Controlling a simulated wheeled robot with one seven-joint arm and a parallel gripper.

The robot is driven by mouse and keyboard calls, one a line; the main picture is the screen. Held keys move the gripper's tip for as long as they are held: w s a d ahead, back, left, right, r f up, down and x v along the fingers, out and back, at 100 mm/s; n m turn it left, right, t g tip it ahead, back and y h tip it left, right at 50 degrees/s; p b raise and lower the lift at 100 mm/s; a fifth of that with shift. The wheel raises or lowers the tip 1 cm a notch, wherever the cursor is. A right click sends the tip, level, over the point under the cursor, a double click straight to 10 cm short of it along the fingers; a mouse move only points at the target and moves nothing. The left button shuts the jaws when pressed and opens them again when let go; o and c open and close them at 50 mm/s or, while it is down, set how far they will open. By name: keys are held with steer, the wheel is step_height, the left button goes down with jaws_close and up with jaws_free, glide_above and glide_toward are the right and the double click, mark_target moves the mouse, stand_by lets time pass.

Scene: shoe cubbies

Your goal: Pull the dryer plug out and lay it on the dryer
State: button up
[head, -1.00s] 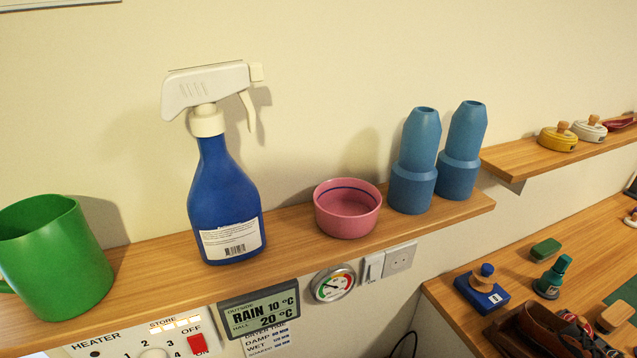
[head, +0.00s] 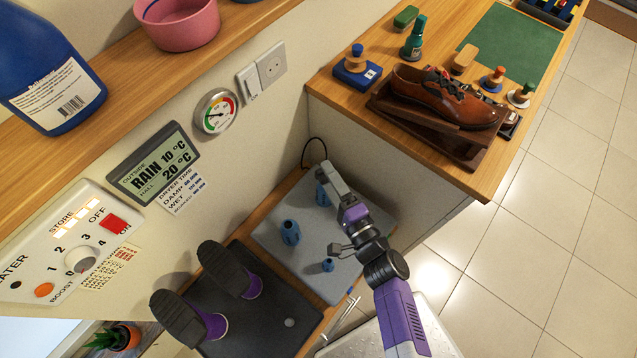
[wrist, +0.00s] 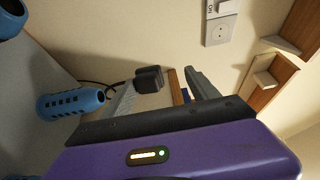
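The dryer (head: 300,262) is a grey base with blue slotted nozzles at the lower middle of the head view. One nozzle (wrist: 70,103) shows large at left in the wrist view. A black cord (head: 306,150) loops up behind the dryer's far end, toward my gripper (head: 325,170). In the wrist view, a black block that looks like the plug (wrist: 148,78) is ahead, between my fingers and nearer the left one. The fingers appear apart, with a gap on the right finger's side. Whether the plug sits in an outlet is hidden. In the head view my gripper covers it.
A wall socket (head: 271,66) with nothing in it and a switch (head: 248,83) are above. A wooden bench (head: 470,175) with a brown shoe (head: 440,95) stands close right. Two upturned boots (head: 232,270) stand on a dark mat at left. The shelf (head: 120,85) overhangs the left.

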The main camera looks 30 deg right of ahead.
steer(key=shift+s, duration=0.1)
steer(key=s+b, duration=0.2)
steer(key=s, duration=0.5)
steer(key=shift+s, duration=0.3)
steer(key=s+a+f+n+g, duration=0.2)
steer(key=s+n+g, duration=0.15)
steer(key=s, duration=0.35)
steer(key=s+a+f+n+g, duration=0.1)
steer(key=s+a+n+g, duration=0.25)
steer(key=s, duration=0.35)
steer(key=s+d+r+n+t, duration=0.2)
steer(key=r+n, duration=0.3)
steer(key=r, duration=0.5)
steer(key=s+d+r+n+t, duration=0.1)
steer(key=s+d+r+n, duration=0.2)
steer(key=r+n, duration=0.3)
step_height(320, 180, up, 4)
steer(key=shift+d+t, duration=0.3)
steer(key=shift+t, duration=0.1)
